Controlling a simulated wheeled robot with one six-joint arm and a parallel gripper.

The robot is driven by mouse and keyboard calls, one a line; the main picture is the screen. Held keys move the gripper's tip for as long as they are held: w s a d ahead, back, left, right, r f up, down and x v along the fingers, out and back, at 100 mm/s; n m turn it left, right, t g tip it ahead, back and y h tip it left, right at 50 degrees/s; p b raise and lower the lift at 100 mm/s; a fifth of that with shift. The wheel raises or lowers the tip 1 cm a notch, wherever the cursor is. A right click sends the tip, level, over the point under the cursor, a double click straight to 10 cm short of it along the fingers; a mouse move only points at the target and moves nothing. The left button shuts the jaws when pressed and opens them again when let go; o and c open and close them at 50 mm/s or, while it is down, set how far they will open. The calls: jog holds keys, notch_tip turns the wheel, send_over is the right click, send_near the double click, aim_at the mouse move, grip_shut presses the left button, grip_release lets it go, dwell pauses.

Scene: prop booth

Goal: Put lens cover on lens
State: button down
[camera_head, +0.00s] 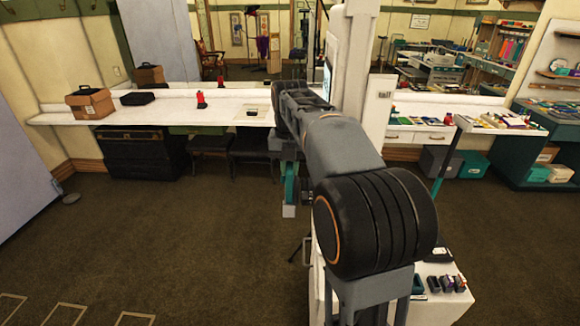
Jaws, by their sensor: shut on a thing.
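My arm crosses the middle of the view and hides much of what lies behind it. My gripper (289,198) hangs below the arm's far end, over the floor, partly hidden and small. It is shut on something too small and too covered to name. A teal, edge-on piece and a small pale block show there; I cannot tell whether either is the lens cover. I cannot make out the lens or any camera in this view.
A white table (455,312) with small items stands at lower right. Brown floor (180,240) at left is mostly open.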

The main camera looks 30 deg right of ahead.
jog(key=shift+f, duration=0.3)
jog(key=shift+f+b, duration=0.6)
jog(key=c, duration=1)
grip_release()
notch_tip(320, 180, up, 3)
jog(key=p, duration=0.2)
jog(key=shift+p, duration=0.4)
jog(key=shift+r+p, duration=0.4)
jog(key=shift+r, duration=1.65)
